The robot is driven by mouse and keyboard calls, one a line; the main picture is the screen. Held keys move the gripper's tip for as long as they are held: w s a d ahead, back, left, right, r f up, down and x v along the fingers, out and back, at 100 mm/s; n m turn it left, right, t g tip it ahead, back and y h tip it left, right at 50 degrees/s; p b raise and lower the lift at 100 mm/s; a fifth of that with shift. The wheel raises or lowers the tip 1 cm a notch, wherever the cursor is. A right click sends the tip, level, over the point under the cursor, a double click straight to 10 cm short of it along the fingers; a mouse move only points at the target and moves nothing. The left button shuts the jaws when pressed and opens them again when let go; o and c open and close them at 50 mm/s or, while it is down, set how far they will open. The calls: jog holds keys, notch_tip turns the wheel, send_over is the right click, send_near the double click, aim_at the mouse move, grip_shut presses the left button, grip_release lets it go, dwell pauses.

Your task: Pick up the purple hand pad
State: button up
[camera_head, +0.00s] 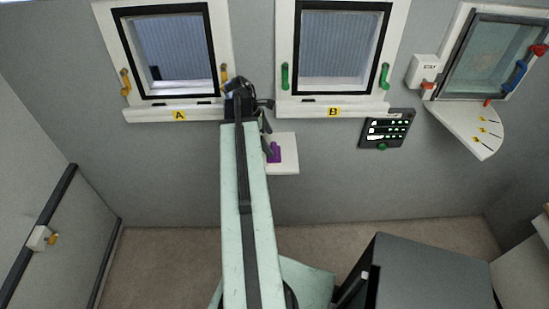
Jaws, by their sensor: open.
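The purple hand pad (274,153) sits on a small white shelf (285,168) on the grey wall, below and between windows A and B. My gripper (265,122) is at the far end of my pale green arm, just above and slightly left of the pad. Its dark fingers reach down close to the pad. I cannot tell whether they touch it. The gripper is open. My arm hides the left part of the shelf, and part of the pad may be hidden too.
Window A (172,50) has yellow handles, and window B (340,45) has green ones. A dark panel (386,129) is on the wall at right, beside a white quarter-round shelf (470,128). A dark grey box (430,270) stands at lower right. The wall around the small shelf is bare.

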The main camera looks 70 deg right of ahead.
aim_at(272, 147)
jog(key=shift+s+f, duration=0.2)
jog(key=shift+f, duration=0.45)
jog(key=shift+d+r, duration=0.1)
jog(key=b+x, duration=0.5)
jog(key=shift+w+f, duration=0.1)
jog(key=shift+f, duration=0.15)
jog(key=shift+r, duration=0.2)
jog(key=c, duration=1.5)
